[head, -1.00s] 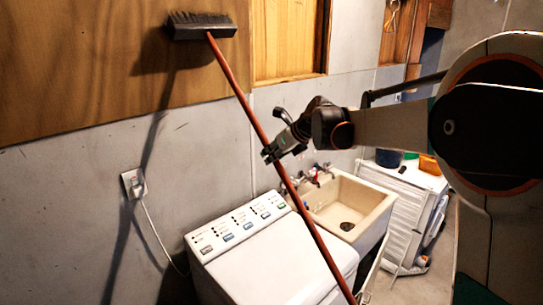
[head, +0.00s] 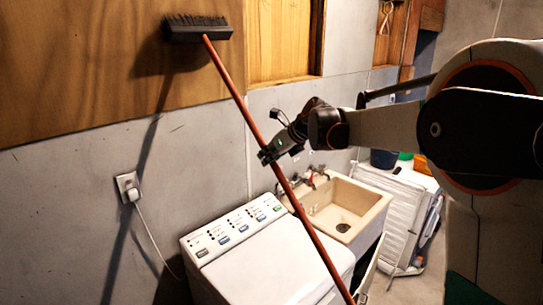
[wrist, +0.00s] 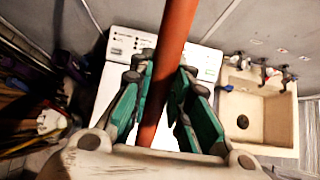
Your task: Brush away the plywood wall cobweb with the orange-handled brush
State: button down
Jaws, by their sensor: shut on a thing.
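The brush has a long orange handle (head: 243,105) and a dark head (head: 197,29) with bristles pointing up. My gripper (head: 268,154) is shut on the handle around its middle, and the handle slants from the brush head at upper left down to the lower right. In the wrist view the handle (wrist: 170,60) passes between the green finger pads of my gripper (wrist: 160,105). The brush head is in front of the plywood wall (head: 80,60) and casts a shadow on it; I cannot tell whether it touches. I cannot make out a cobweb on the plywood.
A white washer (head: 270,265) stands below the handle, with a beige sink (head: 345,205) to its right. A wall outlet (head: 128,187) with a plugged-in cord is at left. A white slatted unit (head: 395,210) stands beyond the sink.

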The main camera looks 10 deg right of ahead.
jog(key=shift+s, duration=0.1)
jog(key=shift+s+d, duration=0.4)
jog(key=shift+s, duration=0.15)
